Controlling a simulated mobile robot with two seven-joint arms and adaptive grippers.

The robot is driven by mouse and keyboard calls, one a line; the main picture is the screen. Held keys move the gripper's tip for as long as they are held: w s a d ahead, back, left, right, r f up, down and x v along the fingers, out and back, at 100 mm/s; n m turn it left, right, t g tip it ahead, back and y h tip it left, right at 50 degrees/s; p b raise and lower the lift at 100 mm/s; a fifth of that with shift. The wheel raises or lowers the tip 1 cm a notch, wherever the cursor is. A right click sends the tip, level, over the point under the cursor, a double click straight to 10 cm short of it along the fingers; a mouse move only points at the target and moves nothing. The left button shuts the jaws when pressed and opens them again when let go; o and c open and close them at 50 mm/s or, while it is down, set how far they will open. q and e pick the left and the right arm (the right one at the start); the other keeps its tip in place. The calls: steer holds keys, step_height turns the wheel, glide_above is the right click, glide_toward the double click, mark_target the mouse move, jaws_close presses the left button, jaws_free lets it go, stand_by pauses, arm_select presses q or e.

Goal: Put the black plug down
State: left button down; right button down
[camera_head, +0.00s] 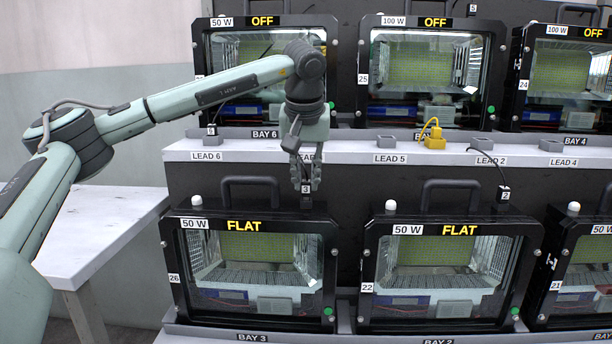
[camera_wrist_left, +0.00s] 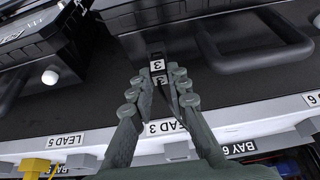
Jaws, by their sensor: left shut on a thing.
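My left gripper (camera_head: 305,178) points down in front of the shelf edge, over part of the label for lead 3. It is shut on the black plug (camera_head: 306,189), a small dark block with a white label 3. In the left wrist view the black plug (camera_wrist_left: 157,57) shows at the tips of the left gripper (camera_wrist_left: 160,88), with two white 3 marks. The lead 3 label (camera_wrist_left: 160,127) on the shelf edge shows between the fingers there. The plug is near the top right corner of the bay 3 housing (camera_head: 250,210); I cannot tell if they touch. My right gripper is not in view.
The white shelf (camera_head: 340,150) carries grey holders at lead 5 (camera_head: 386,141), lead 2 (camera_head: 481,144) and lead 4 (camera_head: 551,145), and a yellow plug (camera_head: 435,138). Another black plug, marked 2 (camera_head: 504,194), is at right. Housing handles (camera_head: 450,184) stick up below the shelf.

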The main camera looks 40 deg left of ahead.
arm_select(q)
steer(key=shift+f, duration=0.35)
steer(key=c, duration=1.5)
jaws_free()
steer(key=shift+o, duration=0.2)
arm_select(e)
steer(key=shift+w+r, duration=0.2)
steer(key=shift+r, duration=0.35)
arm_select(q)
steer(key=shift+r, duration=0.35)
steer(key=shift+v, duration=1.1)
steer(key=v, duration=1)
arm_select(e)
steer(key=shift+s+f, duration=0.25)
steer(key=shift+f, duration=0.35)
